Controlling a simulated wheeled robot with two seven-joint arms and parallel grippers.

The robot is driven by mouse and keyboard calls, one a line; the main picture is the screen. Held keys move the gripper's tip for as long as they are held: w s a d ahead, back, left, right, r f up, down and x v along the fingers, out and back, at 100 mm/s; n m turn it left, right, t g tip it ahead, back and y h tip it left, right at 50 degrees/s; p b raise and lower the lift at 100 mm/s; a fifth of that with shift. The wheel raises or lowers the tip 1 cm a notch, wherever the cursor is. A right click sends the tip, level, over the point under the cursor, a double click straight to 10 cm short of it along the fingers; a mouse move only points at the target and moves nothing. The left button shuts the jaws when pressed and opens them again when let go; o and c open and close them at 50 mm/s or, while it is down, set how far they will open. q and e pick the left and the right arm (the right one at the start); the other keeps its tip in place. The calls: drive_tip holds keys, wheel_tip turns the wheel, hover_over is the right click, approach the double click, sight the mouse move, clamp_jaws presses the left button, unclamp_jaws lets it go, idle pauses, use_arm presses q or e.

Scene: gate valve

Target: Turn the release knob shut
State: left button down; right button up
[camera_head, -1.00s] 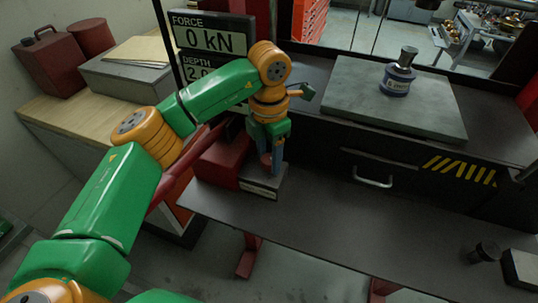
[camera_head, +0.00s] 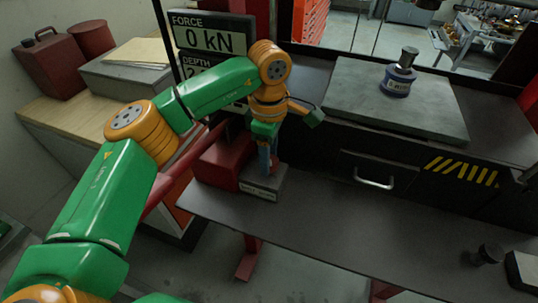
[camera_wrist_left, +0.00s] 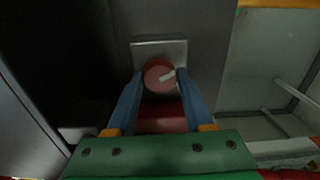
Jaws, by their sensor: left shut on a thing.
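The release knob (camera_wrist_left: 156,78) is a round red knob with a white pointer mark, seen in the left wrist view on a grey plate (camera_wrist_left: 176,46). Its mark points right and slightly up in that view. My left gripper (camera_wrist_left: 158,84) is shut on the knob, with one blue finger against each side. In the head view my left gripper (camera_head: 268,168) points down at the grey labelled base (camera_head: 262,191) beside a red housing (camera_head: 216,165). The fingers mostly hide the knob there. My right gripper is not in view.
A gauge display (camera_head: 208,38) reading 0 kN stands behind my left arm. A grey plate (camera_head: 345,110) carries a small labelled weight-like piece (camera_head: 397,82). A dark knob-shaped object (camera_head: 487,254) lies at the lower right. The front bench top (camera_head: 330,225) is mostly clear.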

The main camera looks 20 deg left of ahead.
use_arm(q)
drive_tip(key=m, duration=0.5)
drive_tip(key=shift+w+r+m, duration=0.1)
drive_tip(key=shift+m, duration=0.2)
idle(0.4)
drive_tip(key=shift+c, duration=1.4)
unclamp_jaws()
wheel_tip(320, 180, up, 7)
drive_tip(key=shift+r+b, duration=0.1)
drive_tip(key=shift+b, duration=0.4)
